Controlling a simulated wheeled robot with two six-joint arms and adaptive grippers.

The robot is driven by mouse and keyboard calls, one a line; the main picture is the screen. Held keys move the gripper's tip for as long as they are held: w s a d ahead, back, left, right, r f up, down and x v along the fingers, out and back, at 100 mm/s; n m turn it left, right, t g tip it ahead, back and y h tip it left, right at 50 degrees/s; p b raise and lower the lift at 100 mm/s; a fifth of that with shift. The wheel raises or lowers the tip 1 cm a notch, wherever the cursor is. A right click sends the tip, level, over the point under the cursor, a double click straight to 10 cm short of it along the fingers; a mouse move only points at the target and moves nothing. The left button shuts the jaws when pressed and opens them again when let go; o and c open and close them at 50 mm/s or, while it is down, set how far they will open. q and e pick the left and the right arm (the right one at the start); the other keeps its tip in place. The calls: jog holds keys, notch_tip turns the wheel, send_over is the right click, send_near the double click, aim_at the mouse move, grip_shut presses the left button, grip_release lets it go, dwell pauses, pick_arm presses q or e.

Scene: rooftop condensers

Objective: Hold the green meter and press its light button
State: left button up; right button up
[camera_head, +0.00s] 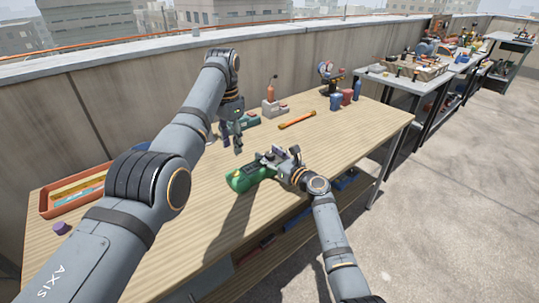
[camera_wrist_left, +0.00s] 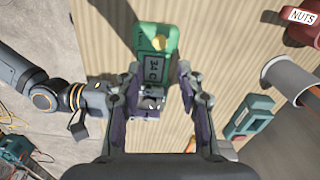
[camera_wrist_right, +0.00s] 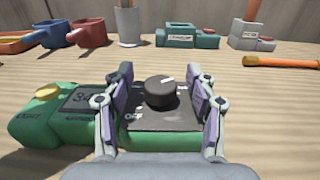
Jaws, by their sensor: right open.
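The green meter (camera_head: 250,174) lies on the wooden table in the head view. In the right wrist view the meter (camera_wrist_right: 50,125) shows a black dial (camera_wrist_right: 160,92), a grey display and a yellow button (camera_wrist_right: 47,91) at its left end. My right gripper (camera_wrist_right: 160,80) is open, its fingers on either side of the dial panel; whether they touch it is unclear. My left gripper (camera_head: 234,150) points down above the table behind the meter. In the left wrist view it is open and empty, with the meter (camera_wrist_left: 143,40) and yellow button (camera_wrist_left: 158,43) beyond its fingertips.
A teal device (camera_head: 245,122), an orange rod (camera_head: 297,120) and a grey block with an orange handle (camera_head: 273,108) stand behind. An orange-red tray (camera_head: 47,205) lies left, near a purple piece (camera_head: 61,228).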

grip_shut()
pick_arm(q)
grip_shut()
dwell(1.4)
